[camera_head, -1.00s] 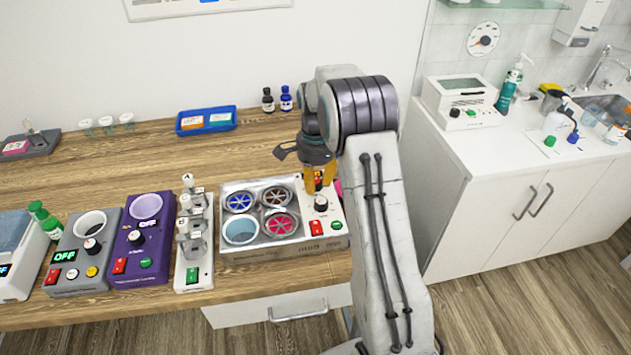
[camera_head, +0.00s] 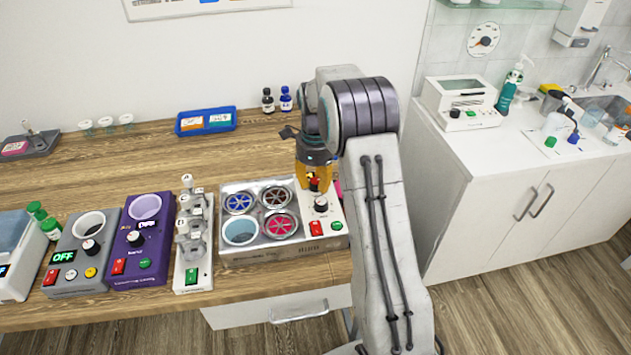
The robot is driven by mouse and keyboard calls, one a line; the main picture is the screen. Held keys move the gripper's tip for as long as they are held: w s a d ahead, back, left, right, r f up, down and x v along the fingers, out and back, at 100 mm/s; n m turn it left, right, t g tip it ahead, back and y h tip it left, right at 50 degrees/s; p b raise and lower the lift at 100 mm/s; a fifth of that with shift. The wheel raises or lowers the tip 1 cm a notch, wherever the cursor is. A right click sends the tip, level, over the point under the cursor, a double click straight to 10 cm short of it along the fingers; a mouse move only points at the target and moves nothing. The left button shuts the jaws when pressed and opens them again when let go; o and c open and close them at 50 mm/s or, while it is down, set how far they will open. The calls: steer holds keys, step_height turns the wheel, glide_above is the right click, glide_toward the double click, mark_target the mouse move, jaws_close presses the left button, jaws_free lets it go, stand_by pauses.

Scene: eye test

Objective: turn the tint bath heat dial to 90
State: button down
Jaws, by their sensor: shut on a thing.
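The tint bath is a silver unit (camera_head: 262,252) with several round wells, standing near the front of the wooden bench. Its pale panel (camera_head: 334,240) on the right carries a black dial (camera_head: 321,204), a red switch (camera_head: 316,229) and a green button (camera_head: 337,227). My gripper (camera_head: 314,186) points down over the back of this panel, behind that black dial. Its orange fingers are shut on a small dark dial at the panel's back, mostly hidden by the fingers. A bit of red shows between them. I cannot read any setting.
Left of the bath stand a white stand with grey parts (camera_head: 192,275), a purple heater (camera_head: 140,270) and a grey heater (camera_head: 70,272). A blue tray (camera_head: 206,130) and small bottles (camera_head: 286,100) are behind. The bench's middle is clear.

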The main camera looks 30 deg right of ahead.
mark_target(315, 181)
steer(key=shift+s+f+m, duration=0.1)
steer(key=shift+f+m, duration=0.05)
steer(key=shift+m, duration=1.15)
steer(key=c, duration=0.9)
jaws_free()
steer(key=shift+r, duration=0.2)
step_height(315, 181, up, 12)
steer(key=shift+f, duration=0.1)
